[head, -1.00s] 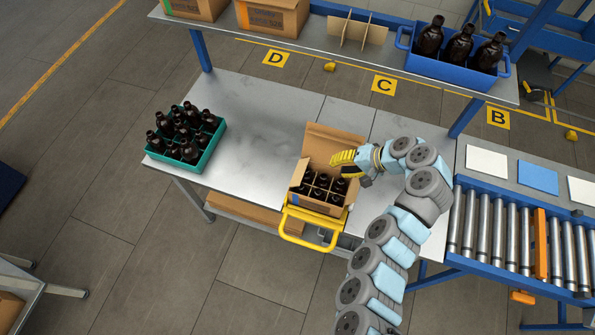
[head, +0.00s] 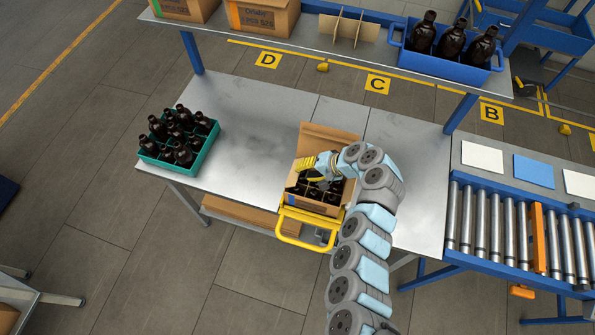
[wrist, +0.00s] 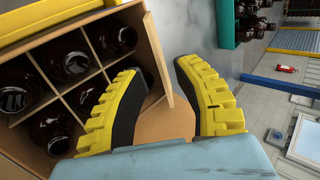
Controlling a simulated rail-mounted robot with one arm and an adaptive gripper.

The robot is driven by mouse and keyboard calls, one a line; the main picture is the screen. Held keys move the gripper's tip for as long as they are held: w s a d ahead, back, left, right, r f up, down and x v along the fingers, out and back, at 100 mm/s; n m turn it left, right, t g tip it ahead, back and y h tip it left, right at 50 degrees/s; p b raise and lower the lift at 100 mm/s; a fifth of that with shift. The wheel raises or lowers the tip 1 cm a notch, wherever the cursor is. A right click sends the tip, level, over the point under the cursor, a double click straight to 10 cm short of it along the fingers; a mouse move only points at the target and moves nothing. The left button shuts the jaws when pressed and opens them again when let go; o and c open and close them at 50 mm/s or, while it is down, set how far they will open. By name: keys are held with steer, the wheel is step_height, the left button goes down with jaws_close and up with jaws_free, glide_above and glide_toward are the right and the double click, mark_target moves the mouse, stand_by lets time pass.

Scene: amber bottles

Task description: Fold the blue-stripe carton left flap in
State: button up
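The open carton (head: 322,209) stands on the workbench with dark bottles in its dividers. A small blue mark shows near its front left corner. Its back flap (head: 334,134) stands up behind the bottles. My gripper (head: 305,164) is over the carton's left side, and my arm hides part of the carton. In the wrist view the two yellow fingers (wrist: 160,100) are apart. The left flap (wrist: 157,55) rises at the carton's edge close to the fingers. Brown cardboard shows between them. I cannot tell whether a finger touches the flap.
A green crate (head: 203,160) of dark bottles stands left on the bench (head: 250,110), with clear steel between it and the carton. A yellow-handled support (head: 291,229) is at the carton's front. A roller conveyor (head: 490,225) lies to the right. A shelf (head: 340,45) spans the back.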

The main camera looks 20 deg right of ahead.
mark_target(297, 173)
steer(key=shift+x, duration=1.9)
steer(key=shift+a, duration=0.1)
jaws_close()
